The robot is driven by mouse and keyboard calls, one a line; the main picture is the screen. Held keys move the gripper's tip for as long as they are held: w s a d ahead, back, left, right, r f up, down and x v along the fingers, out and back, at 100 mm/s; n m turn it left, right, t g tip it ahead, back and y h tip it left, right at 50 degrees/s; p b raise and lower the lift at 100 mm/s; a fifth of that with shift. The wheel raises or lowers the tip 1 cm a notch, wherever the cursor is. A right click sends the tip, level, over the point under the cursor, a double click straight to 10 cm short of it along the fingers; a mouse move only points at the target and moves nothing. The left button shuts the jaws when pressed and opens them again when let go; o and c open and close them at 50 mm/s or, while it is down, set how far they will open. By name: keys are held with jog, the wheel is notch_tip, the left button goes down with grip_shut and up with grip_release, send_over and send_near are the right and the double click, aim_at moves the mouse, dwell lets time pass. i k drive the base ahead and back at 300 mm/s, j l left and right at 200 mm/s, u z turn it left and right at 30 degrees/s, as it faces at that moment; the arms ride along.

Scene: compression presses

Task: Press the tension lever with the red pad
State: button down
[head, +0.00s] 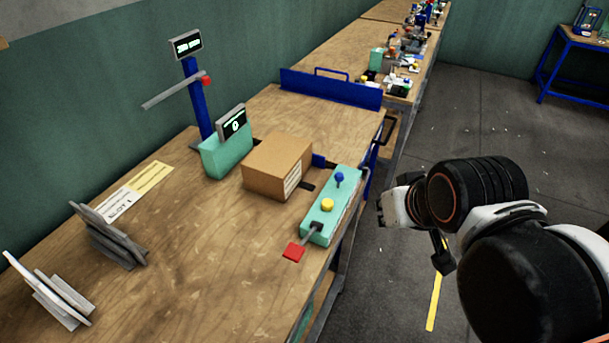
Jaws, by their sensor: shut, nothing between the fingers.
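The red pad (293,253) is a small red square on the end of a short grey lever (312,231). The lever sticks out from the near end of a teal control box (331,209), over the wooden table. The box also carries a yellow button and a blue knob. My gripper (444,266) is shut and empty. It hangs over the floor to the right of the table, clear of the lever and pad. The dark fingers are small in the head view.
A cardboard box (276,168) sits left of the control box. A teal unit with a display and a blue post (196,100) stand behind it. Grey plates (108,237) stand at the left. The table front (230,290) is bare. Grey floor is free at right.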

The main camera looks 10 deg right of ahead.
aim_at(294, 252)
jog(key=i+l+u, duration=0.2)
jog(key=l, duration=0.15)
jog(key=i+l+u, duration=0.15)
jog(key=l, duration=0.25)
jog(key=i+l+u, duration=0.2)
jog(key=l, duration=0.2)
jog(key=l+u, duration=0.15)
jog(key=l, duration=0.25)
jog(key=u, duration=0.7)
